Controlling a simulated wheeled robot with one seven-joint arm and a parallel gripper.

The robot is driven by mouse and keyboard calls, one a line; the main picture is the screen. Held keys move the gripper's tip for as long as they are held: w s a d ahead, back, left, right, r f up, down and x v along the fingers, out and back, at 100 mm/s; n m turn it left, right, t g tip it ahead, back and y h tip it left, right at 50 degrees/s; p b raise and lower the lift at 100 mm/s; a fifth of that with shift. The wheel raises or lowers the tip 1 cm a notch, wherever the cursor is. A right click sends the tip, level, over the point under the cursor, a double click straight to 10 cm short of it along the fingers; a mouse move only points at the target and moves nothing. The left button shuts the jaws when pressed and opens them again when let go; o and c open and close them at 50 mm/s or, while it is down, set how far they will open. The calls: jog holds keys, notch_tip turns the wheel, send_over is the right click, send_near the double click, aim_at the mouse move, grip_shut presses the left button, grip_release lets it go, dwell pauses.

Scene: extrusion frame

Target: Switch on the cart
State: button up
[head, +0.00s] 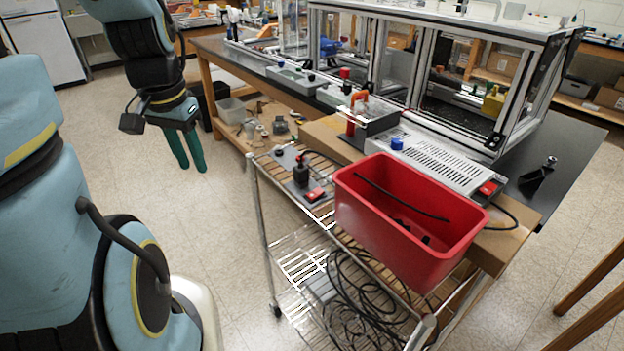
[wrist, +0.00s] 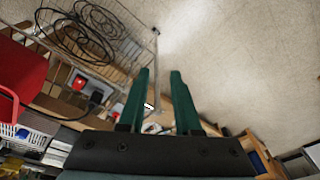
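The cart (head: 262,225) is a wire-and-chrome trolley with a slatted top, standing in the middle of the head view. On its top left corner are a small box with a red rocker or button (head: 315,195) and a black upright knob or lever (head: 301,172). I cannot tell the switch's position. My gripper (head: 193,168) has two green fingers, hangs left of the cart above the floor, and touches nothing. In the wrist view my gripper (wrist: 159,74) shows a clear empty gap between its fingers. The cart's wire shelf (wrist: 115,50) lies at upper left there.
A red bin (head: 400,235) sits on the cart's right side. Black cables (head: 365,300) coil on the lower shelf. Behind stands a bench with an extrusion frame (head: 420,60) and a grey vented unit (head: 435,160) with a red switch (head: 488,188). The floor left of the cart is clear.

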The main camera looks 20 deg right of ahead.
jog(key=d+m+b, duration=0.1)
jog(key=d+m, duration=0.5)
jog(key=m, duration=0.1)
jog(key=w+d+m+h+b, duration=0.1)
jog(key=d+m, duration=0.2)
jog(key=m, duration=0.1)
jog(key=shift+d+r+b, duration=0.15)
jog(key=shift+d+b, duration=0.05)
jog(key=shift+b, duration=0.15)
grip_shut()
jog(key=s+d+r+m+h+b, duration=0.1)
jog(key=s+d+m+b, duration=0.1)
jog(key=d+m, duration=0.9)
jog(key=shift+s+d+r+m+g+b, duration=0.15)
jog(key=shift+s+r+m+g+b, duration=0.35)
jog(key=shift+m, duration=1.2)
jog(key=shift+f, duration=0.15)
